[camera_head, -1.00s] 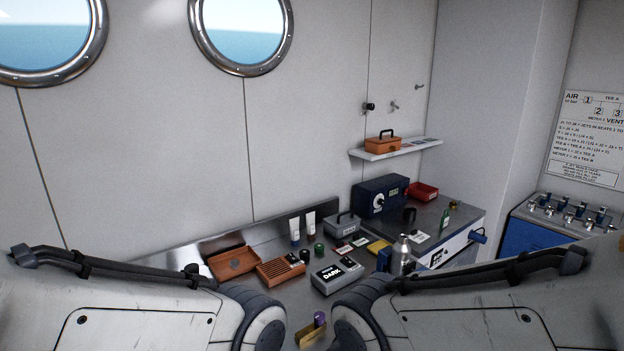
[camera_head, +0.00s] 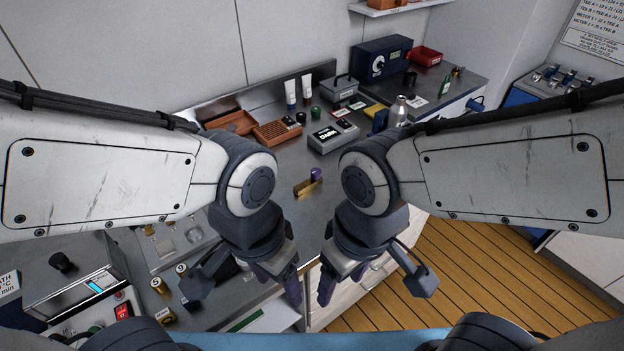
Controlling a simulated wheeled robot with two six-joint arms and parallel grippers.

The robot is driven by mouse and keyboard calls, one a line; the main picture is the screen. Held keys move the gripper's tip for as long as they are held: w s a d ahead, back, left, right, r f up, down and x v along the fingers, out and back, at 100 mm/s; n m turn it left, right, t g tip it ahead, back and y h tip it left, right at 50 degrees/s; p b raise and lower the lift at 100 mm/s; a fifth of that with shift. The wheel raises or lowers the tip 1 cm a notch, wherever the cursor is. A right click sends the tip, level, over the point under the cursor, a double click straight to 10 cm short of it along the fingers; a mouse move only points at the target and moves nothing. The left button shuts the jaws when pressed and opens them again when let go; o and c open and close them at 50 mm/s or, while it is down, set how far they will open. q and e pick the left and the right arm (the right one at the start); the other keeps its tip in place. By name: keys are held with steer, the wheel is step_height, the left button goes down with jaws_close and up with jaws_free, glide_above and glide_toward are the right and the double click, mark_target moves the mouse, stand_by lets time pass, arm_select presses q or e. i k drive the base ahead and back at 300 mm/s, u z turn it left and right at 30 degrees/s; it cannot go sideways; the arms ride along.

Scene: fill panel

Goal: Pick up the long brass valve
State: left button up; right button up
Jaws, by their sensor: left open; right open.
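I cannot surely tell which thing is the long brass valve. A long brass-coloured piece (camera_head: 303,188) lies on the grey worktop between my two forearms, with a purple-topped thing (camera_head: 316,174) at its far end. Small valves (camera_head: 556,76) stand on the blue panel at the far right, too small to tell their lengths. My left gripper (camera_head: 279,284) is open and empty, pointing down, nearer to me than the brass piece. My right gripper (camera_head: 341,284) is open and empty beside it, also pointing down. Neither touches the brass piece.
The worktop (camera_head: 285,214) holds a grey DARK box (camera_head: 333,136), an orange slatted tray (camera_head: 278,133), white tubes (camera_head: 290,93) and a steel bottle (camera_head: 398,111). Instruments and brass-topped cylinders (camera_head: 157,285) stand at lower left. Wooden floor (camera_head: 450,270) is open at right.

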mark_target(307, 185)
steer(key=z, duration=0.05)
steer(key=k, duration=0.5)
steer(key=z, duration=1.3)
steer(key=i, duration=1.15)
steer(key=u, duration=2.5)
